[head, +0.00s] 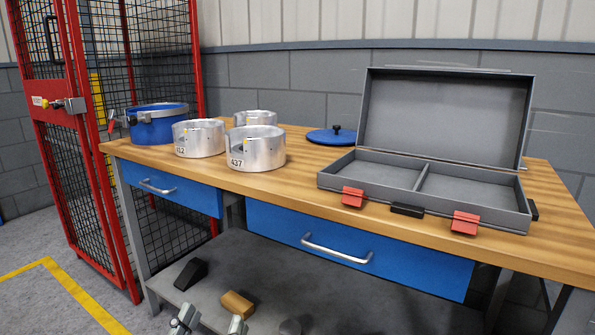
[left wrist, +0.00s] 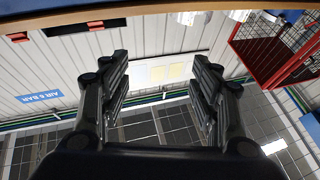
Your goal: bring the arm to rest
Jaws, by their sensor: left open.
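My left gripper (head: 211,322) shows only at the bottom edge of the head view, as two grey fingertips in front of the lower shelf and below the workbench top. In the left wrist view my left gripper (left wrist: 162,72) has its dark fingers wide apart with nothing between them. It is clear of the workbench (head: 290,182) and everything on it. Most of the arm is out of view. My right gripper is not in view.
Metal cylinders (head: 257,148), a blue pot (head: 158,124), a blue lid (head: 331,135) and an open, empty grey case (head: 430,198) stand on the bench. Blocks (head: 237,303) lie on the lower shelf (head: 350,305). A red mesh cage (head: 75,130) stands left.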

